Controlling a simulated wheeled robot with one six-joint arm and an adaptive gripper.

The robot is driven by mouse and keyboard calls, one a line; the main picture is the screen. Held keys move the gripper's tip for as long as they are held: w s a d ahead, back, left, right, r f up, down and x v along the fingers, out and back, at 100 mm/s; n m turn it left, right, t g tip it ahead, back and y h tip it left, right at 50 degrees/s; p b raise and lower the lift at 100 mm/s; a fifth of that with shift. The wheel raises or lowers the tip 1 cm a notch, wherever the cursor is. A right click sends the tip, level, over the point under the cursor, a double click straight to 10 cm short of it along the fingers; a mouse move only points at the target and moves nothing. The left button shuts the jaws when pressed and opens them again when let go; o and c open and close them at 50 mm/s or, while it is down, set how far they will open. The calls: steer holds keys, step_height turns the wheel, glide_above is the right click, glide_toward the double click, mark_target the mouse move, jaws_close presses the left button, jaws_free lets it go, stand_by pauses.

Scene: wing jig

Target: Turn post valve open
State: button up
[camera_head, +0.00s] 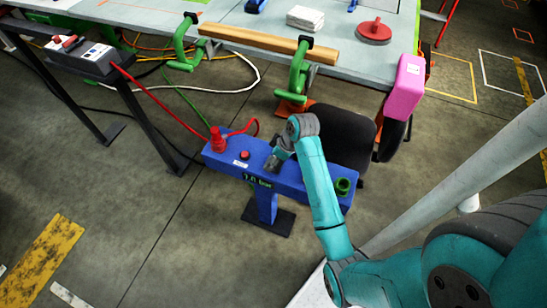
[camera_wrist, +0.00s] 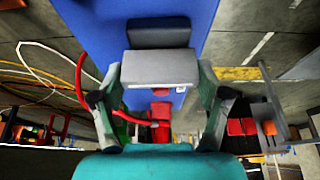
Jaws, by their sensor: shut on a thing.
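A blue post (camera_head: 312,187) stands on the floor with a long blue box top and a green "7.0 bar" readout (camera_head: 257,181) on its side. My gripper (camera_head: 272,164) is at the middle of the top, right of a red button (camera_head: 245,155). In the wrist view, my gripper (camera_wrist: 160,85) has its fingers on either side of a grey block (camera_wrist: 160,68), which seems to be the valve handle, above the blue surface (camera_wrist: 205,20). A dark part (camera_wrist: 160,33) shows beyond it. In the head view my wrist hides the handle, so its angle cannot be told.
A red fitting (camera_head: 217,140) with a red hose (camera_head: 165,100) sits on the left end, a green ring (camera_head: 343,186) on the right end. A black chair (camera_head: 340,135) stands close behind. The grey workbench (camera_head: 235,20) with green clamps (camera_head: 298,68) is beyond.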

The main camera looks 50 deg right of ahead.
steer(key=o, duration=1.2)
steer(key=shift+c, duration=0.2)
steer(key=v, duration=1.2)
